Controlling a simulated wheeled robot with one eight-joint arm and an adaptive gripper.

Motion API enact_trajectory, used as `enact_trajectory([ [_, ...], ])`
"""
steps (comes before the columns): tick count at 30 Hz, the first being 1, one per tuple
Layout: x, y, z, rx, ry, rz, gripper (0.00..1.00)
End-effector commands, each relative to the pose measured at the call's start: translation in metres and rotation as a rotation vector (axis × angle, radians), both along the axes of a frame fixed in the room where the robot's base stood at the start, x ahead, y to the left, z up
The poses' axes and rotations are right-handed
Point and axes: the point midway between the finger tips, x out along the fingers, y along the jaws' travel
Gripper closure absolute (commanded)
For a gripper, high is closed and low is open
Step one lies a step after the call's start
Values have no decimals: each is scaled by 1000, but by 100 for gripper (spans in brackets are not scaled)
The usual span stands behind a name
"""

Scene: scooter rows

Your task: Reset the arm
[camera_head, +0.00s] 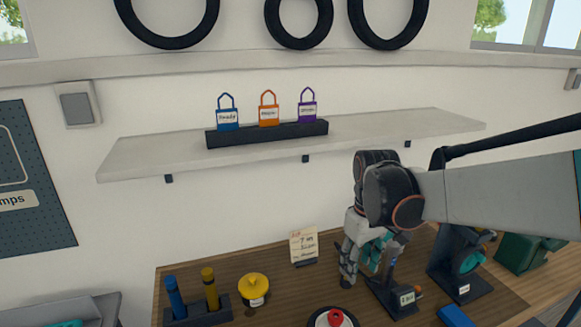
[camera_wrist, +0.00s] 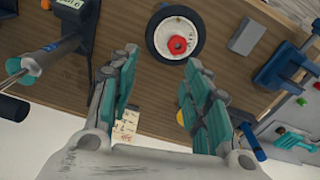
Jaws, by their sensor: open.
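My gripper (camera_head: 364,262) hangs over the wooden workbench (camera_head: 225,282) at the right of the head view, pointing down. In the wrist view my gripper (camera_wrist: 158,75) has its two fingers well apart, with nothing between the tips. My arm reaches in from the right edge of the head view. A black wheel with a white hub and red knob (camera_wrist: 176,38) lies on the bench beyond the fingers; it also shows at the bottom of the head view (camera_head: 334,318).
A dark stand (camera_head: 395,298) is close beside my gripper, with another dark stand (camera_head: 461,277) to its right. A yellow knobbed object (camera_head: 254,289), a holder with blue and yellow handles (camera_head: 197,314) and a note card (camera_head: 304,245) stand left. A shelf (camera_head: 400,127) holds tagged padlocks (camera_head: 268,116).

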Motion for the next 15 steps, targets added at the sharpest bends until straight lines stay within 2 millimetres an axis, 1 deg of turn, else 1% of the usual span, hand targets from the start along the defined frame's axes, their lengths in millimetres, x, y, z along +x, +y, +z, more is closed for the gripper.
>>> enact_trajectory([
  [1, -10, 0, -2, 0, -22, -16, 56],
  [8, -52, 0, -2, 14, -166, -118, 56],
  [15, -96, 0, -13, 44, -320, -225, 56],
])
